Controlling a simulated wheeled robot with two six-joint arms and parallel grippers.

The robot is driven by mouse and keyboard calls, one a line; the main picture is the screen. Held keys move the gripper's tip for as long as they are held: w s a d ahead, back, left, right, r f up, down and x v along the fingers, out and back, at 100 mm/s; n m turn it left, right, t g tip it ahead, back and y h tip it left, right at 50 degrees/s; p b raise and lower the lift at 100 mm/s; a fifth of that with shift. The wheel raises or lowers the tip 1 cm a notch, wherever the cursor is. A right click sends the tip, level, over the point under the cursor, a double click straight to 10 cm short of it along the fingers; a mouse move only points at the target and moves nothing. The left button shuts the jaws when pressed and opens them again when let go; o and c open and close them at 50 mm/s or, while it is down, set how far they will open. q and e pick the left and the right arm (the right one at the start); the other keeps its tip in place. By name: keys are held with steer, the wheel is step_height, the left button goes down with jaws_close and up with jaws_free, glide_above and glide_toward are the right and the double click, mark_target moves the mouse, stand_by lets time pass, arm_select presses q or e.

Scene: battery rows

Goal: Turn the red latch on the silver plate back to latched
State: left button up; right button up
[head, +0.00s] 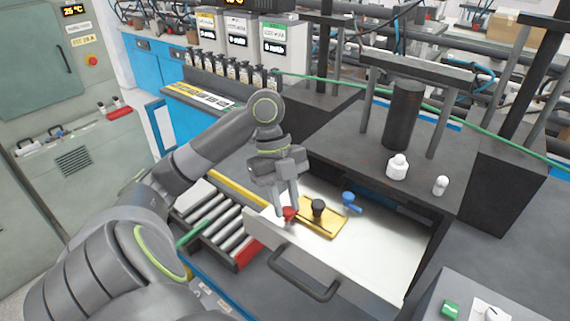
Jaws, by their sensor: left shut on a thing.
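The red latch (290,214) is at the left end of a row of latches in an open white drawer. My left gripper (286,208) comes down on it from above and is shut on it. The fingers cover part of the latch, so its exact angle cannot be told. The silver plate under it cannot be made out clearly against the pale drawer. My right gripper is out of view.
Right of the red latch, a black latch (318,208) stands on a yellow plate (327,223), with a blue latch (350,201) beyond it. The drawer (385,262) has a dark handle (300,281) in front. White bottles (397,167) stand on the bench above.

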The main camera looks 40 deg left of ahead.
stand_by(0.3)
arm_select(q)
steer(key=o, duration=1)
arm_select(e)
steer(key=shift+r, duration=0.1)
